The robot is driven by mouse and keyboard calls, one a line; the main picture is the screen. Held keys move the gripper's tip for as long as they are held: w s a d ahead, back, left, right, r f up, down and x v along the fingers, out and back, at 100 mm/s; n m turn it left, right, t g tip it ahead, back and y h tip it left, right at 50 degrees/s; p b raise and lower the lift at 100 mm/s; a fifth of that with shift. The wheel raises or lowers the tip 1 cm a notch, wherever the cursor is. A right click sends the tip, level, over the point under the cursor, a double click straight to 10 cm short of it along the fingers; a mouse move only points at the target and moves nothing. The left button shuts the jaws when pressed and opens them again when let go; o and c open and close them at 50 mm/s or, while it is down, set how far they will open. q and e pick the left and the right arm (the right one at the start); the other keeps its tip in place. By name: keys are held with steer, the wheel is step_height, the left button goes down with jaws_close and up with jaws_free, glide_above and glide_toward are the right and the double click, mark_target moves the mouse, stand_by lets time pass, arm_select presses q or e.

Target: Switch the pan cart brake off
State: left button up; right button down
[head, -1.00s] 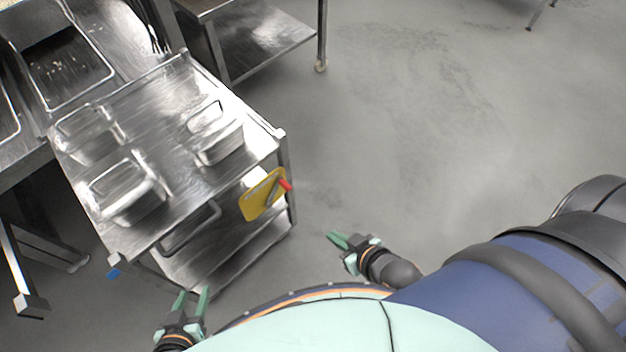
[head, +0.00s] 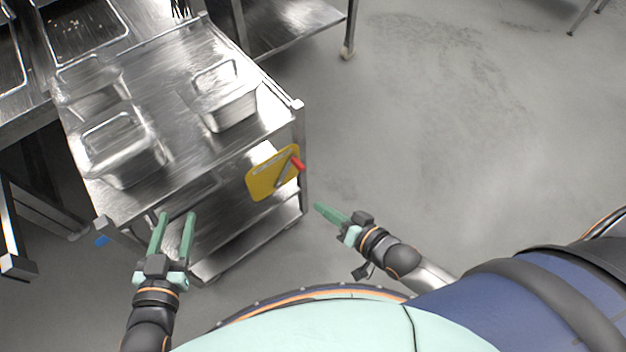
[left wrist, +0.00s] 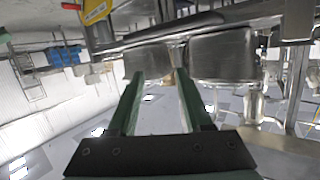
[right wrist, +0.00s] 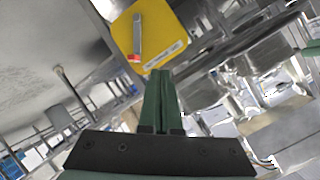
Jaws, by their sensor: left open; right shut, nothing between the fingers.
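The steel pan cart (head: 190,185) stands at the left in the head view, with several steel pans on its top. On its near side, by the right corner post, is a yellow brake plate (head: 262,180) with a grey lever that has a red tip (head: 298,163). The plate (right wrist: 170,38) and the red tip (right wrist: 134,58) also show in the right wrist view, just beyond the fingers. My right gripper (head: 318,207) is shut and empty, apart from the plate, below and right of it. My left gripper (head: 177,215) is open and empty in front of the cart's near side.
Steel counters (head: 20,125) stand behind and left of the cart. Another steel table (head: 290,35) with a lower shelf is at the back. The grey floor to the right is clear.

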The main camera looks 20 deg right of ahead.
steer(key=w+d+f+m+t+y+b, duration=0.1)
steer(key=w+d+f+m+y+b, duration=0.15)
steer(key=f+b, duration=0.3)
steer(key=w+d+f+m+t+y+b, duration=0.1)
steer(key=w+f+m+b, duration=0.25)
steer(key=b, duration=0.25)
arm_select(q)
steer(key=s+d+r+m+t+h+b, duration=0.3)
steer(key=s+r+m+t+h+b, duration=0.3)
steer(key=r+m+h, duration=0.3)
step_height(320, 180, up, 2)
steer(key=t+h+b, duration=0.1)
steer(key=h, duration=0.1)
steer(key=shift+d+r+h, duration=0.15)
steer(key=shift+d+h, duration=0.05)
steer(key=shift+h, duration=0.2)
arm_select(e)
steer(key=w+d+f+m+t+y, duration=0.1)
steer(key=w+d+f+m+t, duration=0.1)
steer(key=d+m, duration=0.5)
steer(key=shift+w+d+f, duration=0.5)
steer(key=shift+w+f, duration=0.15)
steer(key=shift+w, duration=0.15)
